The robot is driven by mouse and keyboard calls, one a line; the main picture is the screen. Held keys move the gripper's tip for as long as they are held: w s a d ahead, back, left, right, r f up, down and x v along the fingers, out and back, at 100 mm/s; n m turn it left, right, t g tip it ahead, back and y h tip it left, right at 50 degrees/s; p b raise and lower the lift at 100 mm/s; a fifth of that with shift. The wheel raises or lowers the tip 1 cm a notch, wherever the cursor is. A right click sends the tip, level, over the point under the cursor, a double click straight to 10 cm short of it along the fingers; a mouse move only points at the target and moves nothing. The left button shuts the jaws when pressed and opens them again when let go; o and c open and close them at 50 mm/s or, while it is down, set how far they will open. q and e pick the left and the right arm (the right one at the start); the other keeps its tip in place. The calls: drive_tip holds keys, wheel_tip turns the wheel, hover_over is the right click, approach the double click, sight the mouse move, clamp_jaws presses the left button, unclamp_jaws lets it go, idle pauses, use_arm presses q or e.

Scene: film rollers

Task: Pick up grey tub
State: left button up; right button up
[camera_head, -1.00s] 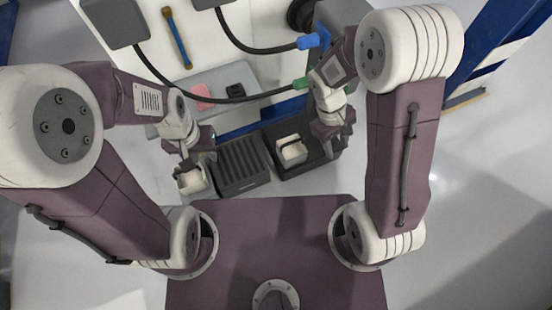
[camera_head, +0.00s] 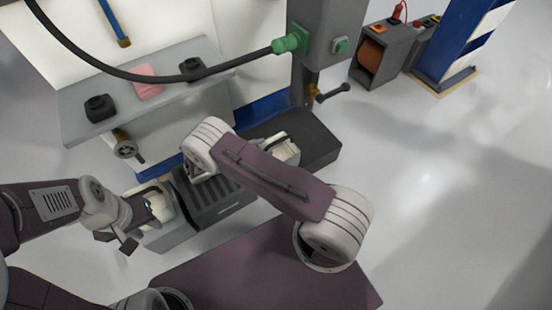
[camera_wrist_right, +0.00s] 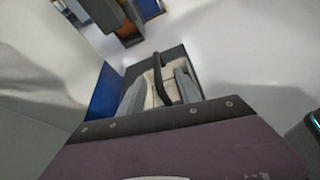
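A pale cream-grey tub (camera_head: 163,198) stands low at the left, beside a dark ribbed grey box. My left gripper (camera_head: 140,208) is right at this tub and overlaps it; whether its fingers are closed on it is unclear. A second pale tub (camera_head: 286,150) sits on a dark base at the right, partly hidden by my right arm. In the right wrist view a pale tub (camera_wrist_right: 148,95) with a black handle lies between the two grey fingers of my right gripper (camera_wrist_right: 160,84). These fingers look apart. My right gripper is hidden in the head view.
The ribbed box (camera_head: 215,200) stands between the tubs. A grey shelf (camera_head: 100,130) with a pink block (camera_head: 148,82) and black knobs is above them. A green-ended cable (camera_head: 290,43) hangs across. A grey machine column (camera_head: 340,30) stands behind; floor at right is clear.

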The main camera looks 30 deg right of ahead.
sight(275, 143)
drive_tip(key=b+x, duration=0.1)
drive_tip(key=x, duration=0.1)
drive_tip(key=shift+d+f, duration=0.3)
drive_tip(key=b+x, duration=0.4)
drive_tip(key=shift+w+d+f, duration=0.1)
drive_tip(key=shift+w+f, duration=0.15)
drive_tip(key=shift+w, duration=0.2)
drive_tip(key=shift+d, duration=0.3)
drive_tip(key=shift+r, duration=0.15)
clamp_jaws()
